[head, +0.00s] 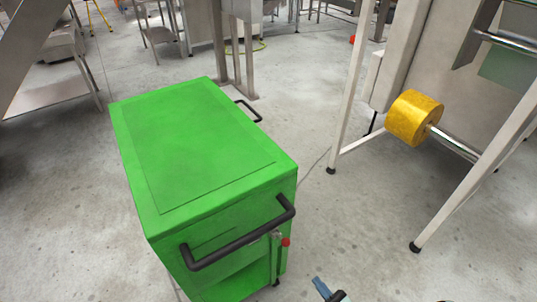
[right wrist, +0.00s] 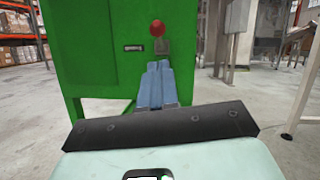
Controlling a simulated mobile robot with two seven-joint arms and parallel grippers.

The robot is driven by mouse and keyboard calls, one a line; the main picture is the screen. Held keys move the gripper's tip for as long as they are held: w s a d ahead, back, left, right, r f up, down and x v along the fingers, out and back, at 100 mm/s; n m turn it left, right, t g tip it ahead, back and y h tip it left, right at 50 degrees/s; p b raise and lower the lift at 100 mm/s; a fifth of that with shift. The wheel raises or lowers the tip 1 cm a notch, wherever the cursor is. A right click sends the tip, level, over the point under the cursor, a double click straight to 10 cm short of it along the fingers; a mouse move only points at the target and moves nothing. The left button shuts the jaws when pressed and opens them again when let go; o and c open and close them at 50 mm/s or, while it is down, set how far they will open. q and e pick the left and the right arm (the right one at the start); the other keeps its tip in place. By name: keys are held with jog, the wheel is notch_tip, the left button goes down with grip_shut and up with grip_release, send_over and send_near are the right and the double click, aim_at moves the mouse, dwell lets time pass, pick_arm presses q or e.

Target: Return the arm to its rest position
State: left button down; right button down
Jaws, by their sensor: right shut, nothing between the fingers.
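My right gripper (head: 322,289) shows at the bottom edge of the head view, right of a green cart and in front of its near end. Its blue fingers are together with nothing between them, and they also show in the right wrist view (right wrist: 155,80). In that view the fingers point towards the green cart (right wrist: 95,50), below a red knob (right wrist: 157,28). I cannot tell the exact gap between the fingers and the cart. Most of the right arm is outside the head view. My left gripper is not in view.
The green cart (head: 200,140) has a flat, empty top and black handles (head: 240,243). A metal frame with a yellow roller (head: 414,118) stands to the right. Metal tables and posts stand behind. Grey floor (head: 370,265) is clear between cart and frame.

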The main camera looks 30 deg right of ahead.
jog(key=s+a+f+n+g+y, duration=0.1)
jog(key=s+a+n+g+y, duration=0.2)
jog(key=a+n+g+y, duration=0.55)
jog(key=s+a+f+n+g+y, duration=0.25)
jog(key=s+a+n+g, duration=0.2)
jog(key=a+g, duration=0.7)
jog(key=s+a+f+n+g+h, duration=0.3)
jog(key=s+n+g+h, duration=0.3)
jog(key=s+n, duration=0.25)
jog(key=w+d+n+t+h, duration=0.2)
jog(key=w+n+t+h, duration=0.1)
jog(key=w+n+h, duration=0.3)
jog(key=shift+d+p, duration=0.4)
